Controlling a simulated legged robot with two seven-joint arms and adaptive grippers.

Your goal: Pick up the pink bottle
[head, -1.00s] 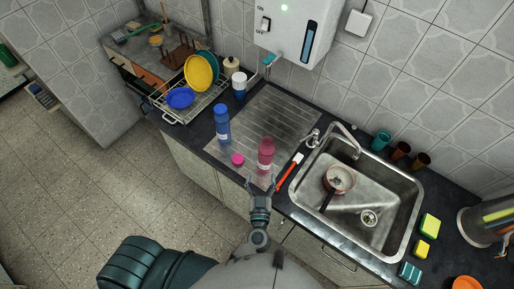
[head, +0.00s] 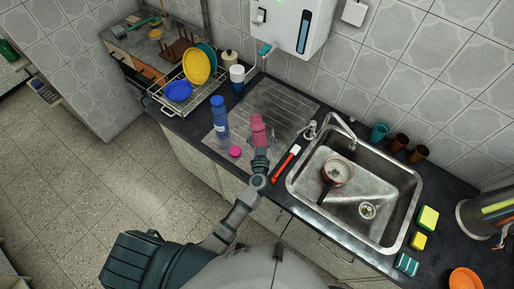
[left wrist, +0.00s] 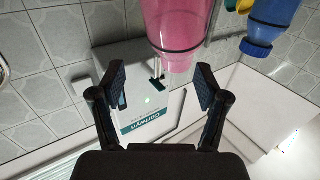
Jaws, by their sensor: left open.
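The pink bottle (head: 257,128) stands on the ribbed steel drainboard, left of the sink. My left gripper (head: 262,143) is at the near side of the bottle, with its fingers open and the bottle just ahead of them. In the left wrist view the pink bottle (left wrist: 178,30) comes down from the top edge between the directions of the two open fingers (left wrist: 160,88), closer to the right one. I cannot tell whether a finger touches it. My right gripper is not in view.
A blue bottle (head: 219,120) and a pink lid (head: 235,151) are left of the pink bottle. A red-handled brush (head: 285,163) lies to its right, beside the sink (head: 300,190). A dish rack (head: 165,103) stands at the back left. A white wall dispenser (head: 285,25) hangs above.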

